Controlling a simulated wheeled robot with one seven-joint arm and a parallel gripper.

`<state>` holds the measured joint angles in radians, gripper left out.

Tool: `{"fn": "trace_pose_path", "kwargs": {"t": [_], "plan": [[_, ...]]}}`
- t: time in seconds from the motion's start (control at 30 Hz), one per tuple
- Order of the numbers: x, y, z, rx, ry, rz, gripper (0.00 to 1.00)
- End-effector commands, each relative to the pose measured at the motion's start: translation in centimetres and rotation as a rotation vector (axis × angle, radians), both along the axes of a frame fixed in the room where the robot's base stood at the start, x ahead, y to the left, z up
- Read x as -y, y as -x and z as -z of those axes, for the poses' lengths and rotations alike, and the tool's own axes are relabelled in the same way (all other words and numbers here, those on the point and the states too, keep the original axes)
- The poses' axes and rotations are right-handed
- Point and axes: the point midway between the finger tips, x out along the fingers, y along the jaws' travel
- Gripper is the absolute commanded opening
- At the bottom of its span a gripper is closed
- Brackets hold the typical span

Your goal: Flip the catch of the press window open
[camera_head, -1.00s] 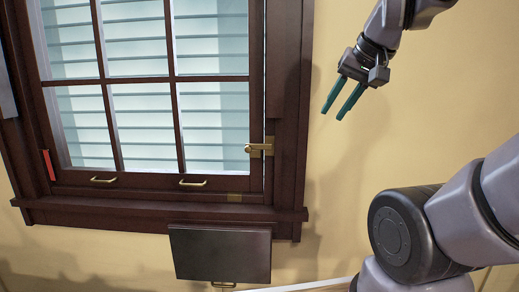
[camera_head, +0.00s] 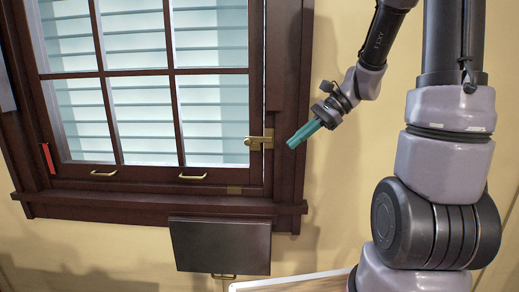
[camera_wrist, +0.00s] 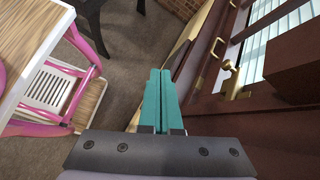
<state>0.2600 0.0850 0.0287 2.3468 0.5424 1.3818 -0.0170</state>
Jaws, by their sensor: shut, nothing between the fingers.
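The press window (camera_head: 178,72) is a dark brown wooden frame with several panes and pale blinds behind. Its brass catch (camera_head: 259,141) sits on the right edge of the sash, lever pointing left. In the wrist view the catch (camera_wrist: 231,77) shows right of the fingers. My gripper (camera_head: 292,144), with teal fingers, is shut and empty. In the head view it appears just right of the catch, by the right jamb, with a small gap to the catch. The gripper also fills the lower middle of the wrist view (camera_wrist: 160,80).
Two brass handles (camera_head: 104,173) are on the bottom rail. A dark panel (camera_head: 220,247) hangs under the sill (camera_head: 150,206). A red tag (camera_head: 47,158) is at lower left. In the wrist view, a pink-framed chair or stand (camera_wrist: 50,95) is at left over carpet.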

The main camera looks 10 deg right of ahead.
Motion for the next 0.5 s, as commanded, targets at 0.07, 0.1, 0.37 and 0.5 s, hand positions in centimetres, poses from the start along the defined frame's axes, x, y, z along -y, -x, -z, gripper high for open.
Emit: {"fn": "trace_pose_path", "kwargs": {"t": [0.07,0.1,0.37,0.5], "plan": [[0.2,-1.5,1.3,-0.086,-0.089,0.070,0.00],[0.3,-2.3,1.9,-0.124,-0.132,0.104,0.00],[1.6,-6.8,5.5,-0.331,-0.392,0.321,0.00],[2.3,-8.4,6.8,-0.392,-0.478,0.396,0.00]]}}
